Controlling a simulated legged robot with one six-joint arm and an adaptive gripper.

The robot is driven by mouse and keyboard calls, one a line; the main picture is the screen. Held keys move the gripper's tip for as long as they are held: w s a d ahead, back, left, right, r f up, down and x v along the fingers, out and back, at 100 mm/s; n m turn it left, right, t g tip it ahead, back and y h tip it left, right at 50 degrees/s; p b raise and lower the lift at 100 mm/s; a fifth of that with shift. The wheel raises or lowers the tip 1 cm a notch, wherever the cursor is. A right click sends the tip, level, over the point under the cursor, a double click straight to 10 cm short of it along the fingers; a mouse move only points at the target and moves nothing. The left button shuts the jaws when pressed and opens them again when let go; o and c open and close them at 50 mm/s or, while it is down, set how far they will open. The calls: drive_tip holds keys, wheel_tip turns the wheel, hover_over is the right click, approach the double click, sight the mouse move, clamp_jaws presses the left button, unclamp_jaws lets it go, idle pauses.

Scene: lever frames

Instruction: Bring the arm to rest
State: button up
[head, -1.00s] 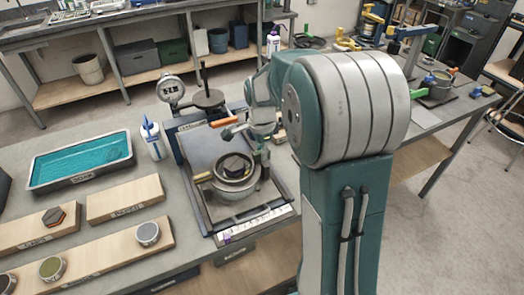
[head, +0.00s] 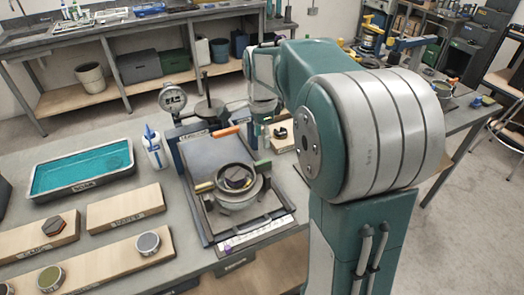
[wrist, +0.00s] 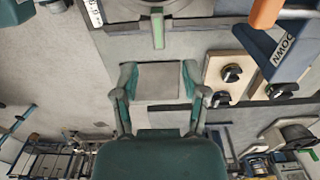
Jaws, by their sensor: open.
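My arm is the teal and grey one in the head view, with its big shoulder drum in front and the forearm reaching back. My gripper shows in the wrist view (wrist: 158,88), its two fingers spread apart with nothing between them. In the head view the wrist end hangs to the right of the press fixture (head: 215,160), clear of its orange handle (head: 224,131); the fingertips are hard to make out there. The orange handle also shows at the top right of the wrist view (wrist: 268,12), beside a blue plate marked DOWN (wrist: 285,45).
A round grey pot (head: 236,186) sits on the fixture. A wooden block with black knobs (head: 283,134) stands right of it. A teal-filled tray (head: 82,168), a white bottle (head: 154,148) and wooden boards (head: 125,208) lie left. Open floor (head: 470,215) lies right.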

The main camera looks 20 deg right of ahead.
drive_tip(key=shift+r, duration=1.3)
drive_tip(key=s+a+n+t, duration=0.2)
drive_tip(key=s+a+n, duration=0.2)
drive_tip(key=s+n, duration=0.5)
drive_tip(key=s+a+n+t, duration=0.3)
drive_tip(key=s+a+n, duration=0.2)
drive_tip(key=s+n, duration=0.4)
drive_tip(key=s+r, duration=0.1)
drive_tip(key=s, duration=0.2)
drive_tip(key=shift+s+a+t, duration=0.2)
drive_tip(key=shift+s+t, duration=0.1)
